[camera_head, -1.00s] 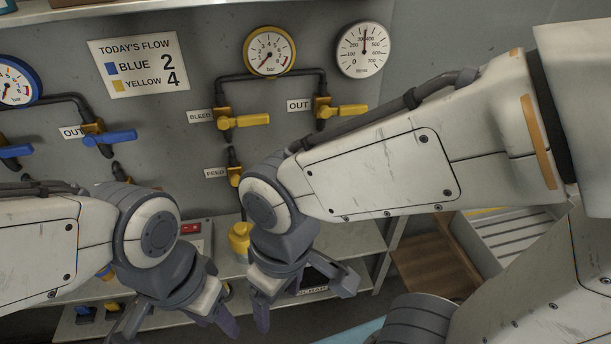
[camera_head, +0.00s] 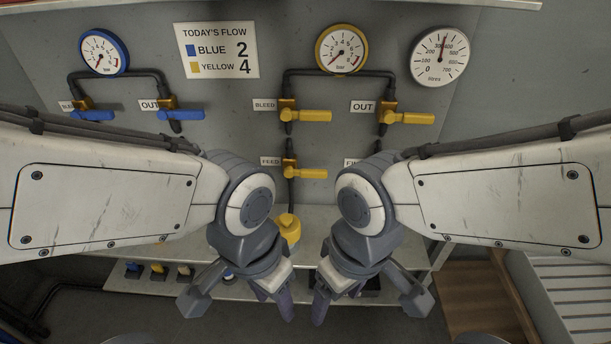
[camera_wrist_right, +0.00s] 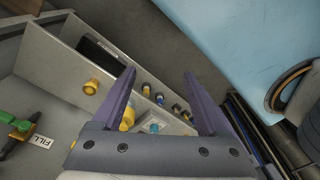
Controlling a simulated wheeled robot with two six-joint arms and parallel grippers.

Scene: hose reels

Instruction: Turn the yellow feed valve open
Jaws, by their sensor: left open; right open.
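The yellow feed valve (camera_head: 306,173) is on the grey wall panel in the head view, beside the FEED label (camera_head: 270,161). Its yellow lever points sideways to the right. My left gripper (camera_head: 238,307) hangs below and left of it, open and empty. My right gripper (camera_head: 345,308) hangs below and right of it, open and empty, its fingers apart in the right wrist view (camera_wrist_right: 160,80). Neither gripper touches the valve. The yellow bleed valve (camera_head: 306,115) and yellow out valve (camera_head: 408,118) are above it. The valve under the FILL label is mostly hidden by my right arm.
A yellow gauge (camera_head: 341,49), a litre meter (camera_head: 440,57) and a TODAY'S FLOW sign (camera_head: 217,50) are on the panel. Blue valves (camera_head: 181,114) are at left. A yellow fitting (camera_head: 288,228) stands on the shelf below. A lower shelf (camera_head: 137,286) holds several small coloured items.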

